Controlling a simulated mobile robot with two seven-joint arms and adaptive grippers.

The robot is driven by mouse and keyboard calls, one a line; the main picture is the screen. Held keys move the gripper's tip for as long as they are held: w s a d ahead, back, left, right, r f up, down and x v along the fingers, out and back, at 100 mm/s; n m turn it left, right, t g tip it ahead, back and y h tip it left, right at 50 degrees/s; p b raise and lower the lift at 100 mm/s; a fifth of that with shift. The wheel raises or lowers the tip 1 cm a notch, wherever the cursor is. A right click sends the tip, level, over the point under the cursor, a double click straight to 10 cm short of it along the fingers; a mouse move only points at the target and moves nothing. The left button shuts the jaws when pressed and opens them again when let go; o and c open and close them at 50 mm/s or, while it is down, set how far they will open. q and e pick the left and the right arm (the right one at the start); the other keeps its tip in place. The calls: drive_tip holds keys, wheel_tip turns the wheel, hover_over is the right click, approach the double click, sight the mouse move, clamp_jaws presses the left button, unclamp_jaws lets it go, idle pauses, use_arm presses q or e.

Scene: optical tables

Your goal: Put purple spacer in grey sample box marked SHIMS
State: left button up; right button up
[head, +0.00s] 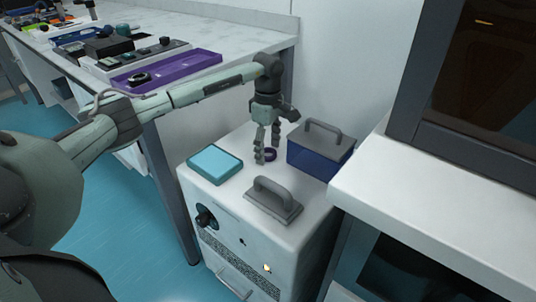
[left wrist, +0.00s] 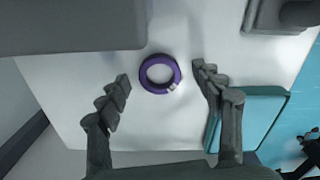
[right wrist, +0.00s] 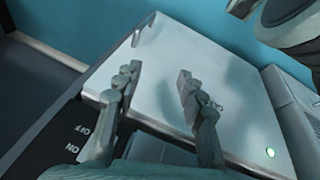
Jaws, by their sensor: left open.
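The purple spacer (head: 270,155) is a ring lying flat on the white cabinet top. It shows whole in the left wrist view (left wrist: 144,79). My left gripper (head: 267,150) points down at it, open. In the left wrist view the ring lies between and slightly beyond the fingertips (left wrist: 160,75), with gaps on both sides. My right gripper (right wrist: 155,80) is open and empty in the right wrist view, over a pale panel; the head view does not show it. I can read no SHIMS label, so I cannot tell which box is the grey sample box.
On the cabinet top (head: 233,198) are a teal box (head: 215,163), a blue box (head: 318,160) with a grey handled lid, and a grey handled piece (head: 273,205). A purple tray (head: 180,70) and several small items lie on the long table. A white counter (head: 430,195) stands right.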

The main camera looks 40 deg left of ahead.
sight(268, 152)
use_arm(q)
drive_tip(key=shift+c, duration=0.2)
drive_tip(key=c, duration=1.2)
drive_tip(key=shift+r, duration=0.15)
drive_tip(key=shift+r, duration=0.6)
wheel_tip(268, 152, up, 3)
drive_tip(key=shift+f, duration=0.1)
drive_tip(key=s+a+r, duration=0.6)
drive_tip(key=s+a, duration=0.2)
drive_tip(key=shift+s+r, duration=0.2)
drive_tip(key=shift+r, duration=0.2)
